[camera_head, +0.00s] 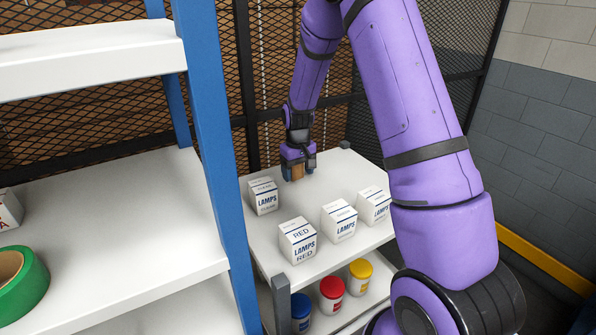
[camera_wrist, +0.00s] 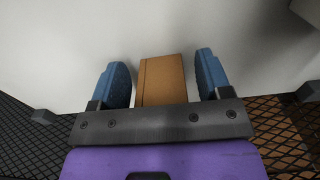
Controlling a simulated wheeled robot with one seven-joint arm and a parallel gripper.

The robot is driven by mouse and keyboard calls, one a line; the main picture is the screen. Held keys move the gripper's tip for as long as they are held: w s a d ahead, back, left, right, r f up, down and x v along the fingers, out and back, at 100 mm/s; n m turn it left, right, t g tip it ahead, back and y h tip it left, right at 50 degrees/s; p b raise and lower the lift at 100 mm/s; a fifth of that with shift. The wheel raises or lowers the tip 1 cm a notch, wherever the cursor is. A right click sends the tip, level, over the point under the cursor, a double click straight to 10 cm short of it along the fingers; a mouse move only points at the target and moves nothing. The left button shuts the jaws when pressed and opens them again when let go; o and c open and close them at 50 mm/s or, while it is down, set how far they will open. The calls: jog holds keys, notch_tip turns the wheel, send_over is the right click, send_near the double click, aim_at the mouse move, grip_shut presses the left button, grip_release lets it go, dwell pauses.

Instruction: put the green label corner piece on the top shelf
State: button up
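A brown block (camera_wrist: 163,80) stands or lies on the white board below my gripper (camera_wrist: 162,85). In the wrist view it sits between the two blue fingers, with a gap on each side. My gripper is open around it. In the head view the gripper (camera_head: 297,172) is low at the back of the side shelf, and the brown block (camera_head: 298,173) shows between its fingers. I see no green label on it, so I cannot tell whether it is the corner piece. The upper white shelf (camera_head: 90,62) is at the upper left, with clear board visible.
Several white LAMPS boxes (camera_head: 297,240) stand on the side shelf (camera_head: 262,243) in front of my gripper. Blue, red (camera_head: 332,293) and yellow jars are below. A blue post (camera_head: 215,160) divides the shelves. A green tape roll (camera_head: 30,290) lies on the left middle shelf (camera_head: 130,230).

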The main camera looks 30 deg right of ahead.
jog(key=shift+r, duration=0.1)
jog(key=s+a+r+t, duration=0.1)
jog(key=s+r, duration=0.2)
jog(key=r, duration=0.7)
jog(key=s+a+r, duration=0.1)
jog(key=s+r, duration=0.1)
jog(key=r, duration=0.7)
jog(key=s+a+r+t, duration=0.1)
jog(key=s+a+r, duration=0.1)
jog(key=s, duration=0.7)
jog(key=s+a+r+t, duration=0.1)
jog(key=s+r, duration=0.4)
jog(key=s, duration=0.5)
jog(key=s+a+r+t, duration=0.2)
jog(key=s+a+r, duration=0.2)
jog(key=s, duration=0.5)
jog(key=shift+s, duration=0.35)
